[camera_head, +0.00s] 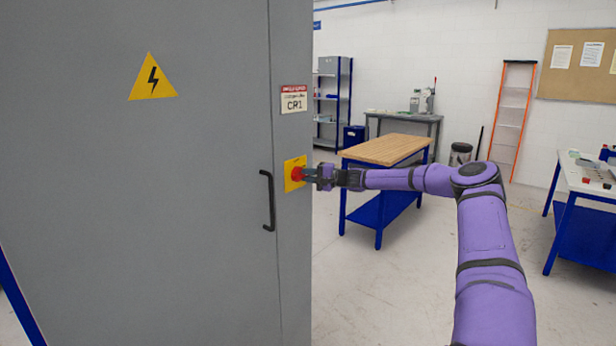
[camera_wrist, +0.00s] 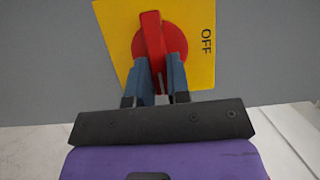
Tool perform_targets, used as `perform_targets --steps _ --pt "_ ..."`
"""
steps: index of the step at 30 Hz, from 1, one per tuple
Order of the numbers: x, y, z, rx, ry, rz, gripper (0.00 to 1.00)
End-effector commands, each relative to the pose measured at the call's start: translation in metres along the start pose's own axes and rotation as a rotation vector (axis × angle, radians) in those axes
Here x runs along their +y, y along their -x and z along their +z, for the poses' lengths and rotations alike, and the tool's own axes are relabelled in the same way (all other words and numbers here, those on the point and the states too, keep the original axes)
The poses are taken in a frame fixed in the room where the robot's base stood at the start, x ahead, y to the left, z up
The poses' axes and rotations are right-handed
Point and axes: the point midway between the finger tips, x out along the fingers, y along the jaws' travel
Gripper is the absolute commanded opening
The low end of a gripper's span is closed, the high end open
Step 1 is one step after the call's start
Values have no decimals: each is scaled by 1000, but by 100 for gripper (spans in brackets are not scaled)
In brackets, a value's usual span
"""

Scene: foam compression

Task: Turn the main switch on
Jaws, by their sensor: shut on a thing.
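The main switch is a red rotary knob (camera_head: 297,174) on a yellow plate (camera_head: 289,186), mounted on the right edge of the grey cabinet's front. In the wrist view the red knob (camera_wrist: 152,40) has a raised handle, and the yellow plate (camera_wrist: 196,78) carries the word OFF at its right, turned sideways. The handle points along the gripper's direction in that view. My gripper (camera_head: 308,175) reaches the knob from the right. In the wrist view its two fingers (camera_wrist: 160,78) are shut on the knob's handle, one on each side.
A wooden-topped workbench (camera_head: 388,148) stands behind my arm. Open floor lies below the arm.

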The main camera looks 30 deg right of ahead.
Motion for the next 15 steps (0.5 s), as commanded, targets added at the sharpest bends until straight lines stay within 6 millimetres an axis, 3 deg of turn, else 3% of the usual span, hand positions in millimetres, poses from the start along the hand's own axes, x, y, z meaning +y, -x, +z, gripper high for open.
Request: perform_targets --steps 11,12,15 --pt "1 1 -1 4 -6 -1 0" --pt "1 1 -1 4 -6 -1 22" --pt "1 1 -1 3 -5 -1 43"
